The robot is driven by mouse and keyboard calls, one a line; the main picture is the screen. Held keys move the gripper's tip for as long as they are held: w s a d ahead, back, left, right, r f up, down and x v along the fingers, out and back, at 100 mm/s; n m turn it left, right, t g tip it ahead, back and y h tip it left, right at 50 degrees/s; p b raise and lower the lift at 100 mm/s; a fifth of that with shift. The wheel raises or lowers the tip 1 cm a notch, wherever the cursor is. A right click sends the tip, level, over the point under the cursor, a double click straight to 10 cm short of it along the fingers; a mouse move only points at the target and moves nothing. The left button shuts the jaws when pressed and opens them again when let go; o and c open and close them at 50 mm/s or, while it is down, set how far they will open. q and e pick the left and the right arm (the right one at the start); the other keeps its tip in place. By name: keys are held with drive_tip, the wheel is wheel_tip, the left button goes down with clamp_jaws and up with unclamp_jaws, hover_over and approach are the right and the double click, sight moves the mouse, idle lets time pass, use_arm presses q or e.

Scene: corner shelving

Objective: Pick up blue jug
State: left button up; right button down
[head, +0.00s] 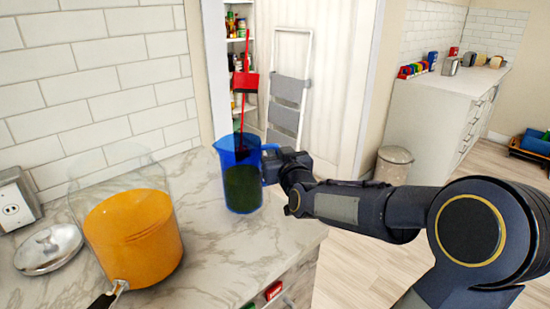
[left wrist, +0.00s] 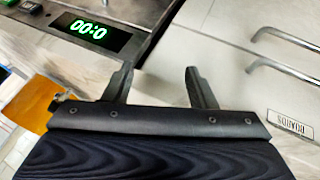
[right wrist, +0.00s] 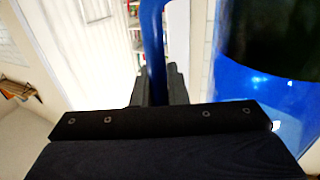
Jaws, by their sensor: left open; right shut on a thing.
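The blue jug (head: 240,180) is upright at the counter's right part in the head view, with dark green contents showing through its wall. My right gripper (head: 270,165) is shut on the jug's handle, on its right side. In the right wrist view the blue handle (right wrist: 153,45) runs down between the closed fingers (right wrist: 158,88), and the jug's body (right wrist: 265,100) fills the right side. Whether the jug's base touches the counter is unclear. My left gripper (left wrist: 160,88) shows only in its own wrist view, open and empty, near drawer fronts and a digital display.
A metal lid (head: 48,248) lies at far left. A bin (head: 393,165) stands on the floor behind my right arm. A red dustpan (head: 245,83) hangs behind the jug.

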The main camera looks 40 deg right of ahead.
use_arm(q)
drive_tip(key=shift+r+p, duration=2.2)
drive_tip(key=shift+r, duration=0.1)
use_arm(e)
drive_tip(key=s+a+r, duration=0.7)
drive_tip(key=s+r, duration=0.2)
drive_tip(key=s, duration=0.2)
drive_tip(key=shift+a+r, duration=0.25)
drive_tip(key=shift+r, duration=0.1)
drive_tip(key=shift+s, duration=0.2)
use_arm(q)
drive_tip(key=shift+f, duration=0.1)
